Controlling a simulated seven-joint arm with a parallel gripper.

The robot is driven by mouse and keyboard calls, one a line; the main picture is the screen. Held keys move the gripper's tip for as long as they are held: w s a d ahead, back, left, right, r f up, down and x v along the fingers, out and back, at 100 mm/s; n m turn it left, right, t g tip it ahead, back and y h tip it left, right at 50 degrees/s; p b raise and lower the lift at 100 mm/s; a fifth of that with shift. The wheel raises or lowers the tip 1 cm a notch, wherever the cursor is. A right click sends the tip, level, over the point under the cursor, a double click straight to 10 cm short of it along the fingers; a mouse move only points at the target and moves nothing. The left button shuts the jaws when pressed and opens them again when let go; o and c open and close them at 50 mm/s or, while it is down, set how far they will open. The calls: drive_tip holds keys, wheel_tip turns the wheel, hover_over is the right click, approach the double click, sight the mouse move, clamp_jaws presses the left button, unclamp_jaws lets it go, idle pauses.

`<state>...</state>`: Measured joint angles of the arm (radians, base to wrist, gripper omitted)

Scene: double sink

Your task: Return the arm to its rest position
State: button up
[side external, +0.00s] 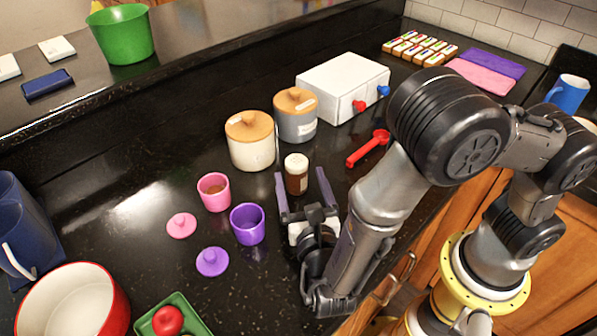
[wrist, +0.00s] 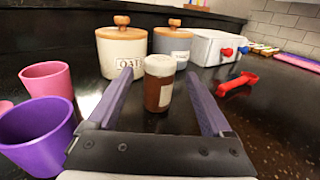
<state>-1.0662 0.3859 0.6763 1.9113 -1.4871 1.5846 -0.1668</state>
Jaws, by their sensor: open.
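My gripper (side external: 306,192) is open and low over the black counter, with its two purple-grey fingers spread apart. A small brown jar with a white lid (side external: 296,174) stands upright on the counter, at or just beyond the fingertips. In the wrist view the jar (wrist: 159,84) appears between the two fingers of my gripper (wrist: 166,95), with space on both sides. No finger touches it in that view. My arm reaches in from the right side of the side view.
Pink cup (side external: 214,193) and purple cup (side external: 247,226) stand left of my gripper, their lids beside them. Two wooden-lidded canisters (side external: 250,142) and a white box with knobs (side external: 341,88) stand behind. A red scoop (side external: 368,149) lies right. A red-rimmed pot (side external: 73,300) is front left.

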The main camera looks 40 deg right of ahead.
drive_tip(key=shift+w+d+r, duration=0.1)
drive_tip(key=shift+w+r, duration=0.05)
drive_tip(key=shift+r, duration=0.1)
drive_tip(key=shift+m+g+h, duration=0.4)
drive_tip(key=shift+m+h, duration=0.3)
drive_tip(key=shift+m, duration=0.2)
drive_tip(key=d+r, duration=0.1)
drive_tip(key=w+d+r, duration=0.1)
drive_tip(key=r, duration=0.1)
drive_tip(key=shift+d, duration=0.35)
drive_tip(key=s+d+r+m+g+y, duration=0.1)
drive_tip(key=s+d+r+m+g, duration=0.1)
drive_tip(key=s+d+m+g, duration=0.45)
drive_tip(key=s+d+r+m+g, duration=0.2)
drive_tip(key=s+d+m+g, duration=0.3)
drive_tip(key=d+m, duration=0.4)
drive_tip(key=s+a+r+m+t+y, duration=0.2)
drive_tip(key=s+r+m+t+y, duration=0.1)
drive_tip(key=s+m+y, duration=0.4)
drive_tip(key=shift+s+a+r+m+y, duration=0.2)
drive_tip(key=shift+r+m+y, duration=0.35)
drive_tip(key=shift+m+y, duration=1.55)
